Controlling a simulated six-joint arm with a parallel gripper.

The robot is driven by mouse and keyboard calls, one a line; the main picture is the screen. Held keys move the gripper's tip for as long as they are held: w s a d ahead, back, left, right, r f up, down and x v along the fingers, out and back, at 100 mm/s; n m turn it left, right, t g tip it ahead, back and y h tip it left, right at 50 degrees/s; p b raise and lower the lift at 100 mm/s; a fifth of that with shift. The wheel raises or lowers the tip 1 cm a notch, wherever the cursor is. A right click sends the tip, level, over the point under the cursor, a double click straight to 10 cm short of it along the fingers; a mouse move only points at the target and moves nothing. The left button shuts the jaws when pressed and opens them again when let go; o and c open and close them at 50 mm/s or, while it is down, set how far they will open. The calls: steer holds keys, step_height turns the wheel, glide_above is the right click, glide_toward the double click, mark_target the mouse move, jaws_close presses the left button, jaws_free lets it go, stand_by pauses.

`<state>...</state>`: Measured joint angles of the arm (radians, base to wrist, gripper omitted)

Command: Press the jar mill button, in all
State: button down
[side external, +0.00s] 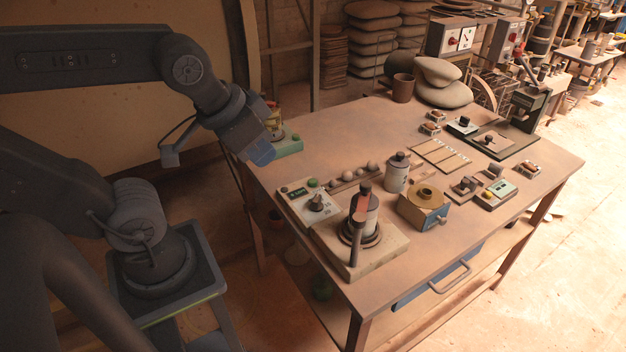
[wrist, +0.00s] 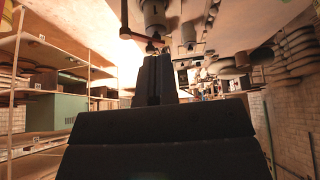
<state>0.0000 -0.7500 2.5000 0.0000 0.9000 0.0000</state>
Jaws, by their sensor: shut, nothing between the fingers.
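My gripper (side external: 262,155) is near the left edge of the table, in front of a pale green device (side external: 287,142) that it partly hides. In the wrist view its dark fingers (wrist: 156,78) are together and empty. No unit is clearly readable as the jar mill. A control box (side external: 312,200) at the front left has a green display, a green button (side external: 313,183) and a dark knob. It adjoins a pale base (side external: 385,254) carrying an upright cylinder and a lever. My gripper touches no button.
A pale canister (side external: 395,174), round balls (side external: 360,171) and a blue box with a brass top (side external: 424,208) stand mid-table. Stones (side external: 443,88) and a brown pot (side external: 402,88) are at the back. The tabletop's back left is largely clear (side external: 335,130).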

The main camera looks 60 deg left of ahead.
stand_by(0.4)
steer(key=m+t+y, duration=0.1)
steer(key=m+t, duration=0.3)
steer(key=m, duration=0.4)
glide_above(313, 182)
step_height(313, 182, down, 14)
steer(key=f, duration=0.1)
steer(key=shift+r, duration=0.25)
steer(key=shift+f, duration=0.1)
steer(key=shift+f, duration=4.3)
steer(key=shift+f, duration=0.15)
steer(key=shift+f, duration=0.25)
